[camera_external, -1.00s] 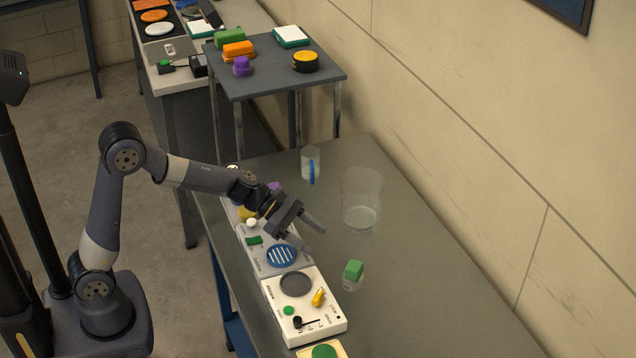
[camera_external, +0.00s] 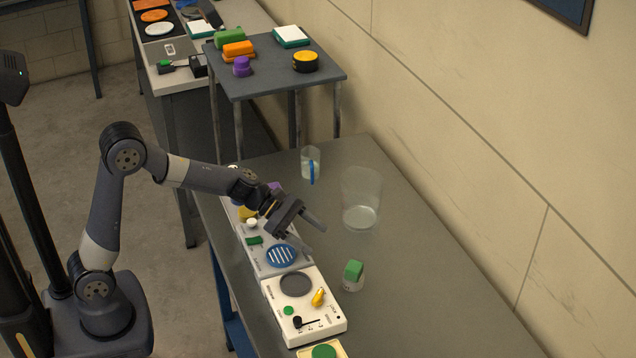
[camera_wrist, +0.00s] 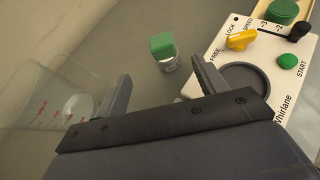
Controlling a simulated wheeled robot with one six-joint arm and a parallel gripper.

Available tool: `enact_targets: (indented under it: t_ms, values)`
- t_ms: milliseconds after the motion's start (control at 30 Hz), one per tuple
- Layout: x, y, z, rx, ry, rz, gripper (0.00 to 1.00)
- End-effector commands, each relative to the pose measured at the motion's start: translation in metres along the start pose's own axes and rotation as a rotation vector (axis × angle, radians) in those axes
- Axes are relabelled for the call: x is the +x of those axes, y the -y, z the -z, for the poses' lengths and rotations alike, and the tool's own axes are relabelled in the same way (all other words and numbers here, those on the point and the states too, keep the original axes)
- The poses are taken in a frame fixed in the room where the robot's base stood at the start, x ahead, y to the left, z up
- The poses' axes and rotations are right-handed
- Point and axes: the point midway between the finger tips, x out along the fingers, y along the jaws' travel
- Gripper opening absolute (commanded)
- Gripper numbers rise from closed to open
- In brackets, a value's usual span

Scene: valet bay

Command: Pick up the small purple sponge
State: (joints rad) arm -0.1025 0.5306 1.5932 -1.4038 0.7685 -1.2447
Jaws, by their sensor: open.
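A small purple block (camera_external: 242,66), which looks like the sponge, stands on the grey side table (camera_external: 270,85) at the back, near its front left corner. A second purple thing (camera_external: 275,187) shows only in part behind my wrist, by the grey panel; I cannot tell what it is. My gripper (camera_external: 316,238) is open and empty above the front bench, far from the purple block. In the wrist view my open gripper (camera_wrist: 160,72) has its two fingers apart, with no purple thing in sight.
The side table also holds green (camera_external: 230,37) and orange (camera_external: 238,49) blocks and a yellow-black round thing (camera_external: 305,62). On the bench stand a clear beaker (camera_external: 361,200), a glass (camera_external: 310,162), a green-capped jar (camera_external: 353,275) and a white device (camera_external: 305,315).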

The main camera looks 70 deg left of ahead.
Motion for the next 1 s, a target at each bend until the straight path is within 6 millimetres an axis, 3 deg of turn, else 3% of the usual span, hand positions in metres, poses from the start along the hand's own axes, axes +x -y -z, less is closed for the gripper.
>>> enact_targets:
  t_ms: [167,367,567,767,1000]
  values:
    - [-0.003,-0.034,-0.006,0.222,0.038,0.014,0.68]
    - [-0.017,-0.093,-0.009,0.681,0.11,0.035,0.68]
    - [-0.044,-0.148,0.0,1.155,0.177,0.036,0.68]
    - [-0.081,-0.195,0.024,1.626,0.237,0.03,0.68]
    - [-0.136,-0.24,0.066,2.182,0.309,0.019,0.68]
